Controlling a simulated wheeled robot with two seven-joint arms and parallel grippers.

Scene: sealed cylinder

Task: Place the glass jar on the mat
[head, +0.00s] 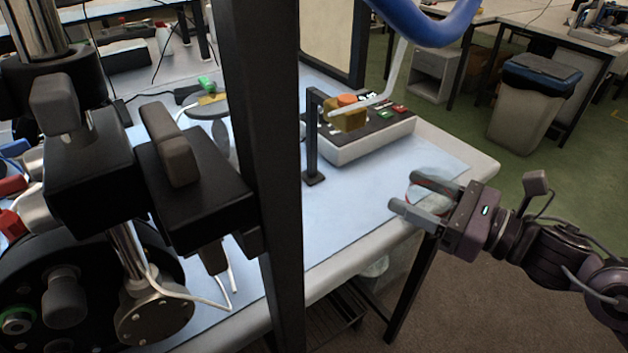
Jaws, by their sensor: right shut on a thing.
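My right gripper (402,191) comes in from the right and is shut on the jar near the table's right edge. The pale blue mat (345,222) covers much of the tabletop. The jar appears over or at the mat's right corner; I cannot tell whether it touches the mat. My left gripper is not in view.
A control box (362,137) with an orange-topped part stands at the back of the mat. A dark upright post (262,150) and black equipment (90,255) block the left side. The mat is clear between post and jar. A bin (525,105) stands behind, right.

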